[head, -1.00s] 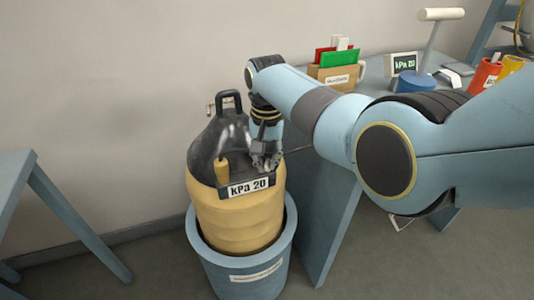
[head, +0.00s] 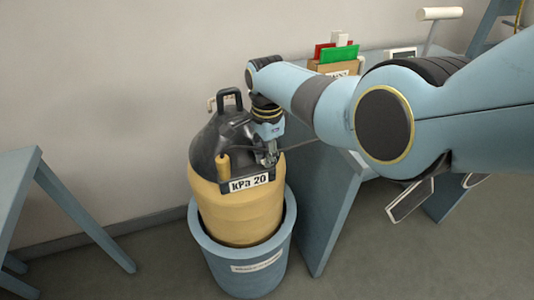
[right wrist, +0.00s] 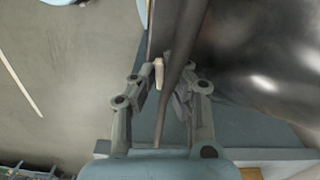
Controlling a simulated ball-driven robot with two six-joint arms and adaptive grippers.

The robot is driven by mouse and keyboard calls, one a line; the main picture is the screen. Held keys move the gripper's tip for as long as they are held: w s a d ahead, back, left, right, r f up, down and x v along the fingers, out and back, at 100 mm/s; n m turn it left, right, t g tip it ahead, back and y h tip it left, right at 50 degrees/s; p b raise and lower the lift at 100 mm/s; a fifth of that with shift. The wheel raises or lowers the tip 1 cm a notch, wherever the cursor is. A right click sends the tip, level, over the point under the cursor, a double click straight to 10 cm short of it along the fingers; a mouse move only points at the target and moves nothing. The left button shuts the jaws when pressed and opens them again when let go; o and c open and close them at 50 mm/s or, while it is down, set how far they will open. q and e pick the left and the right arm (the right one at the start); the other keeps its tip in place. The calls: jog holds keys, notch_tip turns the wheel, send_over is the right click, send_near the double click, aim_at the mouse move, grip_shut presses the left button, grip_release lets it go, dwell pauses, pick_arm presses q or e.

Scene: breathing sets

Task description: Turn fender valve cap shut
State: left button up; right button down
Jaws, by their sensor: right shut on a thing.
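The fender (head: 235,210) has a yellow body and a glossy black top with a carry handle (head: 229,97). It stands upright in a blue bucket (head: 205,250). A label reading "kPa 20" (head: 249,182) is on its front, and a yellow knob (head: 223,164) rises left of it. My right gripper (head: 270,157) is at the right of the black top, pointing down. In the right wrist view its fingers (right wrist: 167,85) are closed around a thin dark rod (right wrist: 172,95) beside the glossy black surface. I cannot make out a separate valve cap. My left gripper is out of view.
A blue table (head: 325,215) stands right of the bucket, with a cardboard box (head: 340,68) of coloured cards on it. My right arm covers much of that table. Another blue table (head: 18,190) is at the left, with free floor between it and the bucket.

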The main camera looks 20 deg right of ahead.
jog(key=shift+m, duration=1)
jog(key=c, duration=1.4)
grip_release()
jog(key=shift+r, duration=0.1)
notch_tip(320, 180, up, 12)
jog(key=shift+f, duration=0.1)
